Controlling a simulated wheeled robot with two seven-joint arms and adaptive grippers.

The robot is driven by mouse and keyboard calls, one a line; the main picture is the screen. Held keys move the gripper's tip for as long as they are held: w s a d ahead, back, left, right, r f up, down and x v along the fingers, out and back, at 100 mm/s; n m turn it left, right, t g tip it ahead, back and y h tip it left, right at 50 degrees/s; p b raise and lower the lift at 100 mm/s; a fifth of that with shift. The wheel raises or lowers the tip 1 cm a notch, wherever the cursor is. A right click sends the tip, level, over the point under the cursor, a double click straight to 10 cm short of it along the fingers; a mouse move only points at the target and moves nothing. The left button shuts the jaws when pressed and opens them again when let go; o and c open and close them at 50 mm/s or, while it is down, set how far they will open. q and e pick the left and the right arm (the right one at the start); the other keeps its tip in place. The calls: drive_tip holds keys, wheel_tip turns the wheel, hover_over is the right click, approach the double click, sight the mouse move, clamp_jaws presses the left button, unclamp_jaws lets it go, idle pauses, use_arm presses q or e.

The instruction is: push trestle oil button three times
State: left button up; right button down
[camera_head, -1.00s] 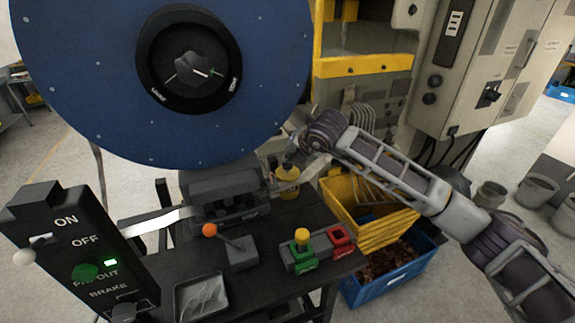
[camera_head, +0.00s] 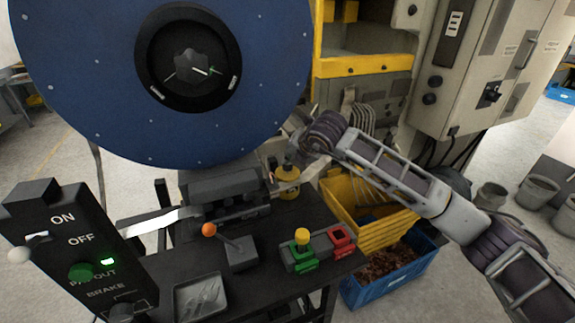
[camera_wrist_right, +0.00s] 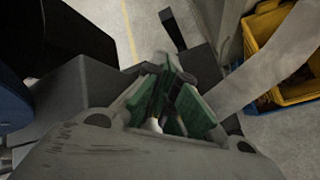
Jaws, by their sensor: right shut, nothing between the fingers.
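A small yellow oil container (camera_head: 287,189) stands at the back right of the black trestle table (camera_head: 270,278), beside the dark roller block. My right gripper (camera_head: 277,171) is over its top, coming in from the right, and hides part of it. Whether it touches the container or a button there cannot be told. In the right wrist view, the gripper (camera_wrist_right: 166,78) has its green-sided fingers closed together and empty, pointing down near dark machine parts. No separate oil button shows clearly. My left gripper is not in view.
On the table are an orange-knobbed lever (camera_head: 209,230), a green and red button box (camera_head: 318,248) and a metal tray (camera_head: 201,297). The big blue reel (camera_head: 90,80) rises at left. A yellow crate (camera_head: 352,192) and blue crate (camera_head: 398,284) stand at right.

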drive_tip(key=shift+f+b, duration=0.35)
drive_tip(key=shift+f, duration=0.1)
idle(0.6)
drive_tip(key=shift+r, duration=0.1)
drive_tip(key=shift+r+p, duration=0.3)
drive_tip(key=shift+r, duration=1)
wheel_tip(320, 180, up, 5)
drive_tip(key=shift+r+p, duration=0.1)
drive_tip(key=shift+p, duration=0.35)
idle(0.5)
drive_tip(key=shift+w+d, duration=0.1)
idle(1.9)
